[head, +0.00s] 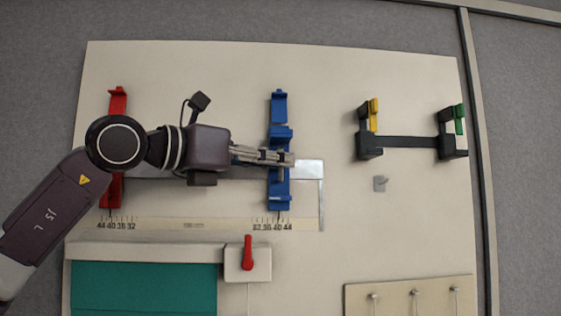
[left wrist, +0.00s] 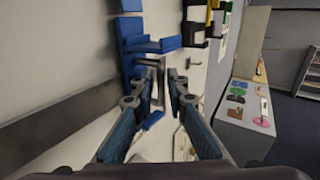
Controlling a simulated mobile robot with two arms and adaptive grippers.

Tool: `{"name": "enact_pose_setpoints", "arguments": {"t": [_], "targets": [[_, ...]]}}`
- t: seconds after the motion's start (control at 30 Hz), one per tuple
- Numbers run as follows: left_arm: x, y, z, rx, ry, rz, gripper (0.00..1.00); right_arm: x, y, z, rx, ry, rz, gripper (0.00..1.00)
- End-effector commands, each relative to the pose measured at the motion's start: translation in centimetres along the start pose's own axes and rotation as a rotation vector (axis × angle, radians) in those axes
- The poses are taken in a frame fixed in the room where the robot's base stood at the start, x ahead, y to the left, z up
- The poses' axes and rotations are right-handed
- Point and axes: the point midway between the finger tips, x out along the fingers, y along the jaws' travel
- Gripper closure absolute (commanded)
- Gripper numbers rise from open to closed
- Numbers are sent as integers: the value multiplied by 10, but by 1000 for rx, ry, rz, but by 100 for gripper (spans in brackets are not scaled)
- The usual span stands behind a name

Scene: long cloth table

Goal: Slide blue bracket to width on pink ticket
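My right gripper is out of view.
A red bracket (head: 116,103) stands at the left end of the rail. A red lever (head: 248,253) sits below the scale. A dark bar with yellow (head: 374,115) and green (head: 460,119) parts is at the right. The side table (left wrist: 243,115) holds several coloured pieces.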

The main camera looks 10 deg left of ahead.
Motion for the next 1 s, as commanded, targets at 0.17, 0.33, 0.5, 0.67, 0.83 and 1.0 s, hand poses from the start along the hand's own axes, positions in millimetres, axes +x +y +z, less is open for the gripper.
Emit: {"name": "enact_pose_setpoints", "arguments": {"t": [0.17,0.33,0.5,0.67,0.83,1.0], "targets": [[-37,1,0,0,-2,3,87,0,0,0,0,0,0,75],[-73,2,0,0,-3,3,87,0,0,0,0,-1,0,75],[-98,1,0,-1,0,3,87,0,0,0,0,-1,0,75],[-108,0,0,-1,0,0,87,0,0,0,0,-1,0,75],[-110,0,0,-1,0,0,87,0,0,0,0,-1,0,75],[-110,0,0,-1,0,1,87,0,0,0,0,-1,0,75]]}}
